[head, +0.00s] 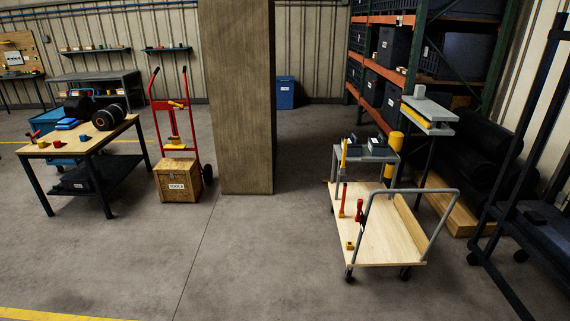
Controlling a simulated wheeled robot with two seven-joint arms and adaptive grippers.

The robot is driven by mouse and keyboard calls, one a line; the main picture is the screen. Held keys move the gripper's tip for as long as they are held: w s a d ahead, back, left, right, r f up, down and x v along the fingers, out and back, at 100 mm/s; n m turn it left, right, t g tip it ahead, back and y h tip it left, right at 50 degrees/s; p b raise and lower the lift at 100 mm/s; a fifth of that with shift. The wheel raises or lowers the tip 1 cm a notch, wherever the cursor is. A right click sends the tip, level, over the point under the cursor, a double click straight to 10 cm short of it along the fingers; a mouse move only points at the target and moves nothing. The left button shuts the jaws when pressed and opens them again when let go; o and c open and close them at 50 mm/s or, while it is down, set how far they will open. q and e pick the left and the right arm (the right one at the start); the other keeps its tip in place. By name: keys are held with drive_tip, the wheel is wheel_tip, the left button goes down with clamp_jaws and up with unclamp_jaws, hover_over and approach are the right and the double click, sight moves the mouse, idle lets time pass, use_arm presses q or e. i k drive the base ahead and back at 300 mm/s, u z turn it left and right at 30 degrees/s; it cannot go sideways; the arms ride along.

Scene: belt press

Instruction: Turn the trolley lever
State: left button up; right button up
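A flat trolley (380,240) with a pale wooden deck and a grey tube handle (452,215) stands on the floor at the right. A shorter red piece (359,210) shows close to the left leg of the tube handle. I cannot tell which of the two red parts is the trolley lever. A small yellow block (349,245) lies at the deck's front left. Neither of my grippers is in view, and nothing touches the trolley's red parts.
A wooden pillar (236,100) stands in the middle. A red hand truck (173,110) with a wooden crate (177,183) is left of it. A workbench (95,143) stands at the left. A dark rack (535,200) is at the right edge. The central floor is clear.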

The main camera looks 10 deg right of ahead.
sight(358, 218)
drive_tip(key=u, duration=0.7)
drive_tip(key=i, duration=3.2)
drive_tip(key=z, duration=1.55)
drive_tip(key=i, duration=0.7)
drive_tip(key=z, duration=0.8)
